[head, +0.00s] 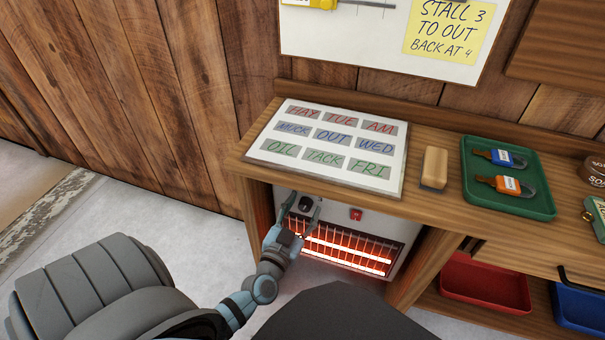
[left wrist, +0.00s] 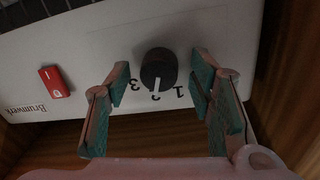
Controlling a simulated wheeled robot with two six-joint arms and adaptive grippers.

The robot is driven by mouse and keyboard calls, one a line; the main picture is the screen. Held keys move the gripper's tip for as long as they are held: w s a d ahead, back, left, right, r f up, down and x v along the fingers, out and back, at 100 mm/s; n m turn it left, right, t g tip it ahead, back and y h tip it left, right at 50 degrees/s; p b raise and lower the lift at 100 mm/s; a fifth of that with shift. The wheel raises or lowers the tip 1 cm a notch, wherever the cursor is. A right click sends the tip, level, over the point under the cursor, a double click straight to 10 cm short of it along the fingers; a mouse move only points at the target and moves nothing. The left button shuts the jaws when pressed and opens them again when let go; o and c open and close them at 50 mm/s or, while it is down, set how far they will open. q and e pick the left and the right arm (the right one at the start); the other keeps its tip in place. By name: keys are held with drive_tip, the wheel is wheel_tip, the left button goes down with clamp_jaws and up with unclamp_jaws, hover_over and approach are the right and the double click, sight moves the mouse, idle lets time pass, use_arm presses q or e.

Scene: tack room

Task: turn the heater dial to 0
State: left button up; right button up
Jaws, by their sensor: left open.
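The heater (head: 343,223) stands under the bench, its bars glowing orange. Its dial (head: 305,203) is a black knob on the white top panel. In the left wrist view the dial (left wrist: 158,66) has a white pointer line aimed at about the 2. The marks 1, 2 and 3 show around it; I cannot see a 0. My left gripper (head: 302,208) is open at the dial. In the left wrist view its teal-padded fingers (left wrist: 160,98) stand on either side of the knob, with gaps between. My right gripper is not in view.
A red switch (head: 356,214) is on the panel beside the dial. Red (head: 486,284) and blue (head: 580,308) bins stand below on the right.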

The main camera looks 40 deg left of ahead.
use_arm(q)
drive_tip(key=shift+c, duration=0.3)
drive_tip(key=c, duration=1.1)
